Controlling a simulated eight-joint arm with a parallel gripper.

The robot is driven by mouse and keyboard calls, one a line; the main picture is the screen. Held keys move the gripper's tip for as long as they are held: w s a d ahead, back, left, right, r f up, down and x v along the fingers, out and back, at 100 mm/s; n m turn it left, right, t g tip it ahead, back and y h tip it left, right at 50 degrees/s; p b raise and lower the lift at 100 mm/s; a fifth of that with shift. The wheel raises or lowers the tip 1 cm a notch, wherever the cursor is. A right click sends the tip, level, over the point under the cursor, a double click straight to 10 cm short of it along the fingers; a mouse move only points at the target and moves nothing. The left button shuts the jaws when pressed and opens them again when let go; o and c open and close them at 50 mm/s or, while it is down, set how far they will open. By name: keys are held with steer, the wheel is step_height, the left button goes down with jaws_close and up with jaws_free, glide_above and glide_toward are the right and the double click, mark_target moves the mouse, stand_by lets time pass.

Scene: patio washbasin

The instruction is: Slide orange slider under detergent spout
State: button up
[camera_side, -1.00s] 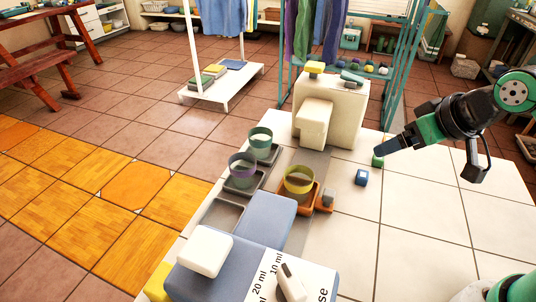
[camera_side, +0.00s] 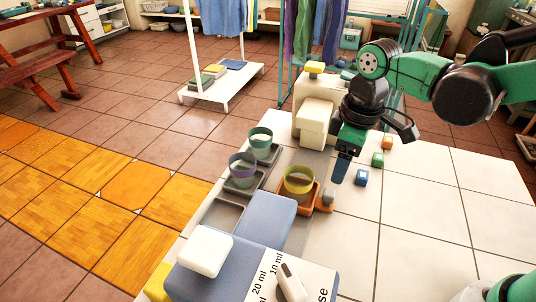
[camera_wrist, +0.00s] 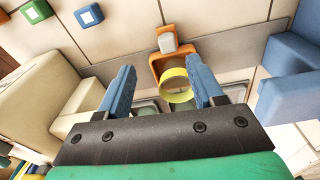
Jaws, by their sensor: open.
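The orange slider (camera_side: 313,201) is a small orange tray in a grey base, holding a yellow-rimmed cup (camera_side: 299,181). Its grey-topped block (camera_side: 328,196) is on the right side. It sits between a cream dispenser with a jutting spout (camera_side: 313,121) and a blue dispenser (camera_side: 268,222); no label readable here says which holds detergent. My gripper (camera_side: 341,178) is open, its blue fingers pointing down above the counter, near the block. In the wrist view, the slider (camera_wrist: 157,66) and cup (camera_wrist: 177,85) appear between and beyond the open, empty fingers.
Two other cups, teal (camera_side: 260,143) and purple-banded (camera_side: 242,169), stand in grey trays at left. Small blue (camera_side: 361,177), green (camera_side: 377,159) and orange (camera_side: 387,142) blocks stand on the counter behind my gripper. The white tiles (camera_side: 425,200) at right are clear.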

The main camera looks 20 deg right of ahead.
mark_target(330, 192)
steer(key=shift+w+a+f+n+g, duration=0.15)
steer(key=shift+a+f+n+g, duration=0.25)
steer(key=shift+a+f+n, duration=0.15)
steer(key=shift+f, duration=2.85)
jaws_close()
